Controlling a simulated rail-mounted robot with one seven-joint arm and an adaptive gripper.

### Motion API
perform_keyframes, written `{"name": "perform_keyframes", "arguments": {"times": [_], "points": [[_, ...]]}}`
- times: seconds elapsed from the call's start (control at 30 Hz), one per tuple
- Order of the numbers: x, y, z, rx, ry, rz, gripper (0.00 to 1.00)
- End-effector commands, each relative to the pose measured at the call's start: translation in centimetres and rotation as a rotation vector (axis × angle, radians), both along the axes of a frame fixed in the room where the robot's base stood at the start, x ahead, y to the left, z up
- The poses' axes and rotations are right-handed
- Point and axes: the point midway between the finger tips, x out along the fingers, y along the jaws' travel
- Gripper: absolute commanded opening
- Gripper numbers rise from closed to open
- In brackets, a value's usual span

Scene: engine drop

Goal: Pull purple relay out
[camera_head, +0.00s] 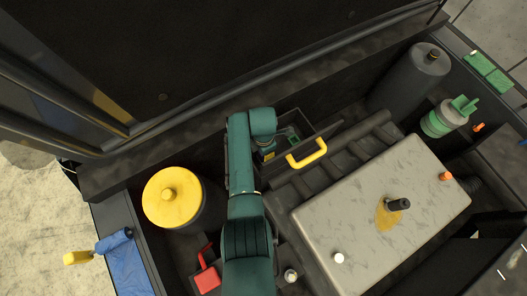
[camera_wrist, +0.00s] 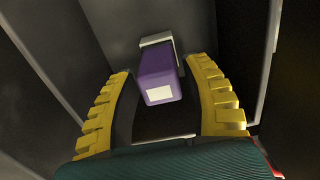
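The purple relay (camera_wrist: 158,72) shows in the wrist view, with a white label on its near end and a pale grey socket or bracket (camera_wrist: 158,40) at its far end. My gripper (camera_wrist: 166,82) has its two yellow ribbed fingers spread on either side of the relay. Dark gaps show between each finger and the relay, so the fingers look apart from it. In the head view my teal arm reaches down into a dark box, and my gripper (camera_head: 267,155) is mostly hidden there. The relay cannot be seen in the head view.
Dark box walls stand close around my gripper. Beside it in the head view is a yellow handle (camera_head: 307,153). A grey engine cover (camera_head: 345,240) lies to the right, a yellow-capped cylinder (camera_head: 172,197) to the left. A red part (camera_head: 207,278) lies beside my arm.

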Motion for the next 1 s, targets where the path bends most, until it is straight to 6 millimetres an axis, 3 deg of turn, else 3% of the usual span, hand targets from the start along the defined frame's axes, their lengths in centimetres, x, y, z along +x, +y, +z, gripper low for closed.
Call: {"name": "perform_keyframes", "arguments": {"times": [0.03,0.23,0.67,1.0], "points": [[0.0,0.0,0.0,0.0,0.0,0.0,0.37],[0.0,0.0,0.0,0.0,0.0,0.0,0.0],[0.0,0.0,0.5,0.0,0.0,0.0,0.0],[0.1,0.0,7.9,0.001,-0.003,0.0,0.0]]}}
